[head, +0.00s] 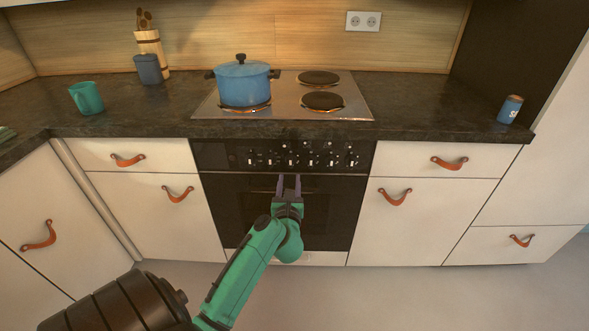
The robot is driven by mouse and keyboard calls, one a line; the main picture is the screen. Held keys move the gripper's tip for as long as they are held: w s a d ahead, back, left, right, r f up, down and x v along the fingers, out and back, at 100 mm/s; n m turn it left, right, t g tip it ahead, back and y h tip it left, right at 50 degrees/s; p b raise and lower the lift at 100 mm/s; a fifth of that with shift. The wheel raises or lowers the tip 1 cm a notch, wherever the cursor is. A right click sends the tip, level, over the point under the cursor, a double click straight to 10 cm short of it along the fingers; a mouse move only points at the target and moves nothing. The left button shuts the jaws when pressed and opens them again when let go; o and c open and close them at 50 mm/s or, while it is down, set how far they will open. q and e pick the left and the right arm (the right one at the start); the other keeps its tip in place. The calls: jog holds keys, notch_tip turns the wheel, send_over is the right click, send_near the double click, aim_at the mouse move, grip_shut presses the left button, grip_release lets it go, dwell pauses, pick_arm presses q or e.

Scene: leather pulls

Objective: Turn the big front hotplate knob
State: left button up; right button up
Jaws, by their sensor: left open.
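The row of small knobs (291,161) runs along the black control panel (220,156) above the oven door. Several knobs show as dark shapes with pale marks; I cannot tell which one belongs to the big front hotplate. The stove top (354,112) shows a front right hotplate (322,101) and a back right hotplate (318,78). A blue pot (243,82) stands on the left side over a hotplate. My left gripper (289,179) is open and empty, fingers pointing up at the panel just below the knobs. It appears apart from them. My right gripper is out of view.
The oven door (225,205) is behind my left arm. Drawers with leather pulls (395,197) flank it. On the counter (430,110) stand a green mug (86,98), a grey cup (149,69), a utensil holder (160,46) and a blue can (510,109). The right counter is mostly clear.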

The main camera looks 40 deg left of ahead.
aim_at(291, 164)
pick_arm(q)
jog(key=x, duration=0.7)
jog(key=shift+w+a, duration=0.1)
jog(key=shift+a, duration=0.05)
grip_shut()
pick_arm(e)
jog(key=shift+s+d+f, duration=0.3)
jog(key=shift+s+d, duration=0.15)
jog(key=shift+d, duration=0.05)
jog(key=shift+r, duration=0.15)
